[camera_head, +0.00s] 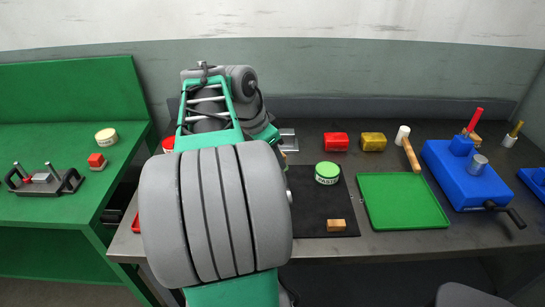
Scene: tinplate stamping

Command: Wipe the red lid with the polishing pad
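A small part of a red round thing (168,144) shows at the left edge of my arm. It may be the red lid, but my arm hides most of it. I cannot pick out the polishing pad for certain. My arm fills the middle of the view and reaches over the grey table. My gripper is hidden behind it, so its hold cannot be seen.
A green-lidded tin (327,173) stands on the mat. A green tray (402,201) and blue press (470,175) are to the right. The green bench (60,215) adjoins the grey table (395,244).

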